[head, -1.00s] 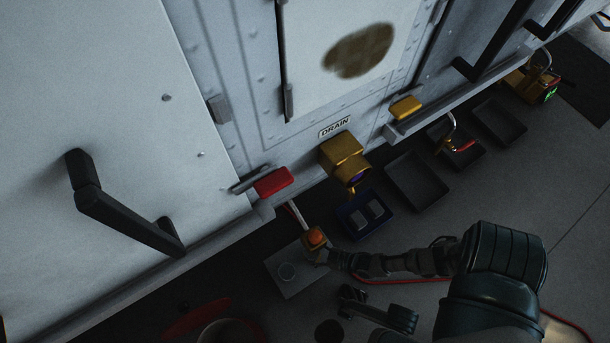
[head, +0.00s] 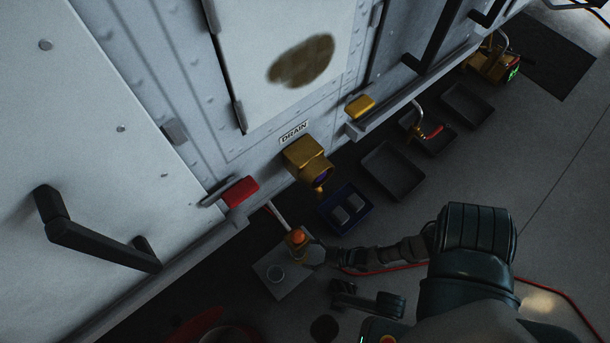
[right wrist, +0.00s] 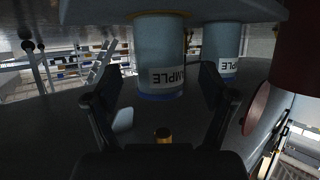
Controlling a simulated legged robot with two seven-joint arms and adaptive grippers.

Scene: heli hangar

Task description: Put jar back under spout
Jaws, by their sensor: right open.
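The gold spout (head: 308,158) sticks out of the panel below the DRAIN label. My right gripper (head: 314,254) is low, in front of and to the right of the spout, beside a yellow piece with an orange top (head: 298,239). In the right wrist view my right gripper (right wrist: 160,100) is open and empty. A pale blue jar (right wrist: 158,45) with an upside-down SAMPLE label shows beyond and between its fingers. A second SAMPLE-labelled jar (right wrist: 222,42) shows to its right. My left gripper is not visible.
A blue tray (head: 333,224) with two grey blocks lies below the spout. Dark trays (head: 393,172) lie along the panel's foot. A red handle (head: 241,192) and a yellow handle (head: 360,106) stick out. A red hose (head: 560,292) crosses the open floor at right.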

